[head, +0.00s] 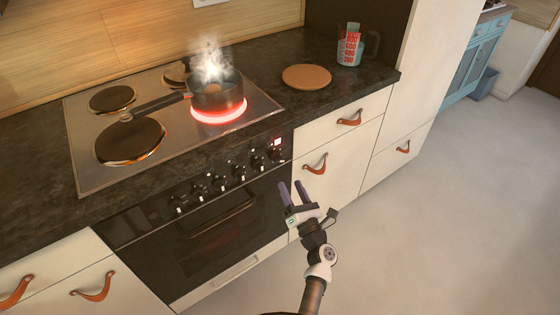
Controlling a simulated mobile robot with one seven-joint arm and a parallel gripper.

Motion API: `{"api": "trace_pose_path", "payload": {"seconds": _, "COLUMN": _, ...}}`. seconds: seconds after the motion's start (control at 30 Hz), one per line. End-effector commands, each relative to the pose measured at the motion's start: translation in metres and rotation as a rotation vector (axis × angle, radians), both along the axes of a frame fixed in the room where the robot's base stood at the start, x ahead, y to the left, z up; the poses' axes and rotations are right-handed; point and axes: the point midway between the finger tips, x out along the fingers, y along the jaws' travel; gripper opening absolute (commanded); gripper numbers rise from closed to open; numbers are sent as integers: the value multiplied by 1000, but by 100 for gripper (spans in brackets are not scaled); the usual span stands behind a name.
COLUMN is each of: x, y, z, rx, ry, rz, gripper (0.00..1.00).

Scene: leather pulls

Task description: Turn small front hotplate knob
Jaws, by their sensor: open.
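The stove's front panel carries a row of several small dark knobs with light marks, running from the left knob (180,204) to the right knob (275,154). I cannot tell by labels which knob belongs to the small front hotplate. The front right hotplate (219,115) glows red under a dark pot (217,97) that steams and seems to hold an egg.
The pot's handle (160,103) points left over the cooktop. Below the knobs is the dark oven door (205,245) with a bar handle. Drawers with leather pulls (316,164) stand at the right. A wooden board (306,77) and measuring jug (351,48) are on the counter. The floor (430,220) is clear.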

Motion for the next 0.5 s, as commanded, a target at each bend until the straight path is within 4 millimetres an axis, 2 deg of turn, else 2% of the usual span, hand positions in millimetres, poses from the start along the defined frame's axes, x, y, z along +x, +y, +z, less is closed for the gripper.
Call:
{"api": "trace_pose_path", "payload": {"seconds": 0.03, "x": 11, "y": 6, "z": 8, "rx": 0, "ry": -2, "rz": 3, "gripper": 55}}
{"api": "trace_pose_path", "payload": {"seconds": 0.23, "x": 47, "y": 22, "z": 21, "rx": 0, "ry": -2, "rz": 3, "gripper": 55}}
{"api": "trace_pose_path", "payload": {"seconds": 0.5, "x": 74, "y": 34, "z": 29, "rx": -1, "ry": 1, "rz": 1, "gripper": 55}}
